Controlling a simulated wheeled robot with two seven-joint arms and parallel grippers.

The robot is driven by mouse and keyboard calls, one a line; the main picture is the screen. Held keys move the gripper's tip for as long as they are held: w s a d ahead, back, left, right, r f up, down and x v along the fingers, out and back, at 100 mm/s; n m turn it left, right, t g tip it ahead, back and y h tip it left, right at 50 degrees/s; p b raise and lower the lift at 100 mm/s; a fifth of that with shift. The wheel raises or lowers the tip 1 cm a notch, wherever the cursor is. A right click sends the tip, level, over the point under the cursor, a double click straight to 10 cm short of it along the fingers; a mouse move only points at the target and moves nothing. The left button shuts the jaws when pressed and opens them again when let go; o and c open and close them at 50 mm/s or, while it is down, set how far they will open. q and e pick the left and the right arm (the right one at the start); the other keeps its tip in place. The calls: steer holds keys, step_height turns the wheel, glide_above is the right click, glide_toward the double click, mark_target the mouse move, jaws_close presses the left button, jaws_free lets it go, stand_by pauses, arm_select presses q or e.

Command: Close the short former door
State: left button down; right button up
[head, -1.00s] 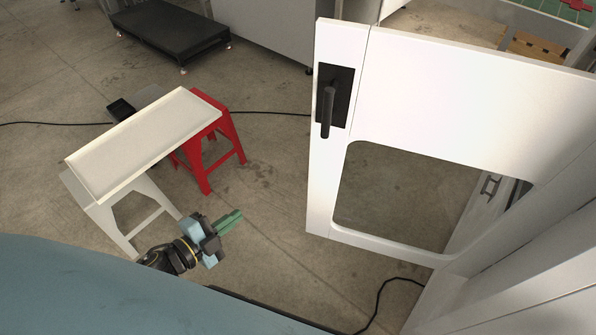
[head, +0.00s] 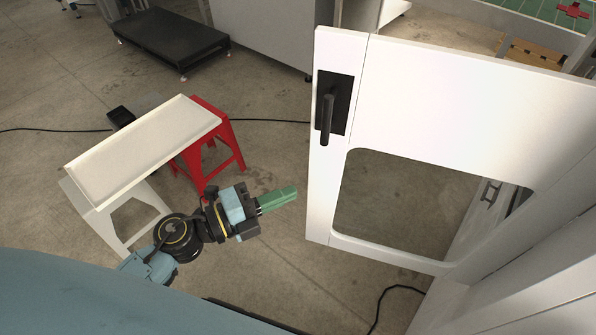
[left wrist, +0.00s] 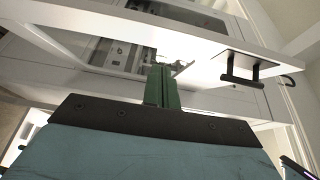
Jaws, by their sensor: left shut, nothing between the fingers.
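The white former door (head: 470,90) stands open in the right half of the head view, with a large rounded window cut-out. Its black handle (head: 328,112) is near the left edge, and the handle also shows in the left wrist view (left wrist: 245,68). My left gripper (head: 294,192), with green fingers, is shut and empty. In the head view it appears just left of the door's free edge, pointing at it, with a small gap in the picture. In the left wrist view the green fingers (left wrist: 161,86) point toward the white door. My right gripper is not in view.
A cream tray (head: 140,150) rests on a white stool (head: 125,225) and a red stool (head: 222,150) at left. A black platform (head: 172,42) stands behind. Cables lie on the concrete floor, one near the door's foot (head: 385,300).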

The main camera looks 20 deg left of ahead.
mark_target(316, 169)
arm_select(q)
steer(key=shift+w+d, duration=0.25)
steer(key=shift+w, duration=0.65)
steer(key=shift+w+d, duration=0.2)
steer(key=shift+w, duration=0.75)
steer(key=shift+w+d, duration=0.25)
steer(key=shift+w, duration=0.65)
steer(key=shift+w, duration=0.1)
